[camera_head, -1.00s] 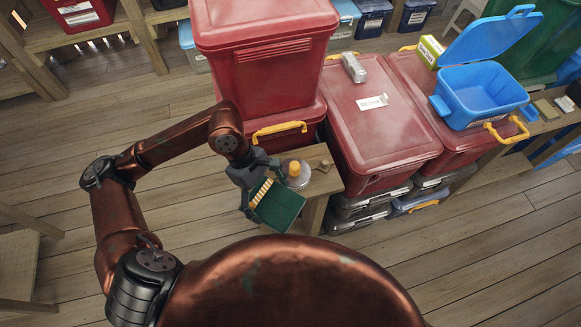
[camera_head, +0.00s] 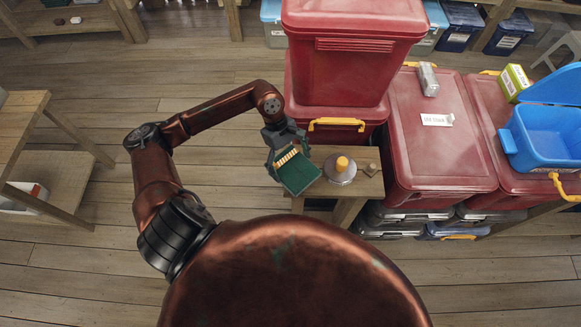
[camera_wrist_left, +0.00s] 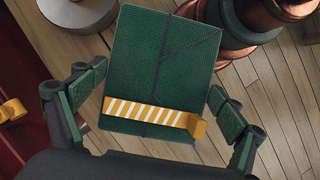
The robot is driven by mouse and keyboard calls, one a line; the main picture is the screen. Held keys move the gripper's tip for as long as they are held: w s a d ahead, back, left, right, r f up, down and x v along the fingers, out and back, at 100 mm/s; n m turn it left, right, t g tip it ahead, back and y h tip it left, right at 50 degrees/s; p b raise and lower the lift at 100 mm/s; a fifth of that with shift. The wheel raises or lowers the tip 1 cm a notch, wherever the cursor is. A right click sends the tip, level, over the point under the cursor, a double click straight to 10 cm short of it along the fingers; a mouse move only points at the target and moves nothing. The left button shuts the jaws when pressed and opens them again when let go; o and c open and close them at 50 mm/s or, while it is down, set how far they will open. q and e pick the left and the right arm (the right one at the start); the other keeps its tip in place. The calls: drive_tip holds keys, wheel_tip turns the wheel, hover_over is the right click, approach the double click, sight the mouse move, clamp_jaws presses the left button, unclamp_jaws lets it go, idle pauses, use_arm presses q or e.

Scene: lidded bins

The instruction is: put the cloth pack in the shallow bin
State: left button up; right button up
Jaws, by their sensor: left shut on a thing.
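The cloth pack (camera_head: 299,174) is a dark green, flat textured pack with a yellow-and-white striped band. My left gripper (camera_head: 283,150) is shut on it and holds it beside the small wooden stand. In the left wrist view the pack (camera_wrist_left: 160,70) sits between the two finger pads, its band towards the palm. An open blue bin (camera_head: 545,140), its lid raised, stands on a red bin at the right, cut by the frame. A low white bin (camera_head: 20,200) shows partly on the lower shelf at the left. I cannot tell which is the shallow bin. My right gripper is not in view.
A round grey object with an orange top (camera_head: 341,168) stands on the small wooden stand (camera_head: 345,188). Stacked lidded red bins (camera_head: 350,50) rise just behind my left gripper. A labelled red bin (camera_head: 435,150) stands right of them. The floor at left is open.

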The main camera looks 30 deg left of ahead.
sight(291, 169)
use_arm(q)
drive_tip(key=shift+w+a+f, duration=0.2)
drive_tip(key=shift+f, duration=0.15)
drive_tip(key=shift+w+a+f, duration=0.1)
drive_tip(key=shift+a+f, duration=0.1)
drive_tip(key=shift+f, duration=1.8)
drive_tip(key=o, duration=1.3)
drive_tip(key=shift+p, duration=0.3)
drive_tip(key=shift+r, duration=0.1)
